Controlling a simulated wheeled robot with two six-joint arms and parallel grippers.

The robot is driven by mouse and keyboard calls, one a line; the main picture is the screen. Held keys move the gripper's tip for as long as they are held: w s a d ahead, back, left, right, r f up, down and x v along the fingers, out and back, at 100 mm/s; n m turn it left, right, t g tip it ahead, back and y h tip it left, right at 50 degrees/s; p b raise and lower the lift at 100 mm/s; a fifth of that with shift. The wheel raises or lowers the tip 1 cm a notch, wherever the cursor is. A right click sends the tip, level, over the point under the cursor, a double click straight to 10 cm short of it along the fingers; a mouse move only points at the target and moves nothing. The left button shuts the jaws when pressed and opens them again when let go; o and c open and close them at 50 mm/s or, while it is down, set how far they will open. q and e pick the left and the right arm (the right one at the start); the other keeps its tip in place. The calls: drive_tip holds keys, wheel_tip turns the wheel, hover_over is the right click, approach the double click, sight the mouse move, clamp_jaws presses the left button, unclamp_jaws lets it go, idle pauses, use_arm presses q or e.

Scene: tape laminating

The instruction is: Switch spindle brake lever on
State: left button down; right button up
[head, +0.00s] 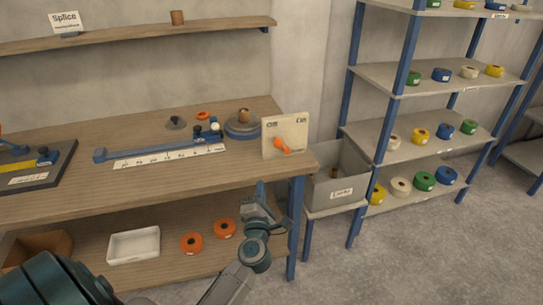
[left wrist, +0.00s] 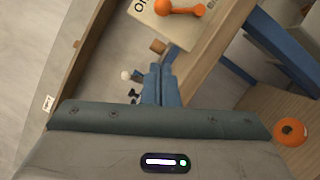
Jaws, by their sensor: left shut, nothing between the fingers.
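The brake panel (head: 298,132) is an upright cream plate at the right end of the workbench, with two small dark labels along its top. An orange lever (head: 281,146) sits on its lower face, tilted down to the right; I cannot tell which label it is set to. My left gripper (head: 261,190) is shut and empty, in front of the bench edge, below and left of the panel, not touching it. In the left wrist view the closed fingers (left wrist: 158,84) point toward the panel (left wrist: 180,32), and the orange lever (left wrist: 181,9) shows at the top. My right gripper is not in view.
A blue spindle base (head: 243,131) with a brown core stands left of the panel, beside a blue rail with a white ruler (head: 170,156). A grey bin (head: 340,190) and a shelf rack (head: 400,125) of tape rolls stand to the right. Orange rolls (head: 191,243) lie on the lower shelf.

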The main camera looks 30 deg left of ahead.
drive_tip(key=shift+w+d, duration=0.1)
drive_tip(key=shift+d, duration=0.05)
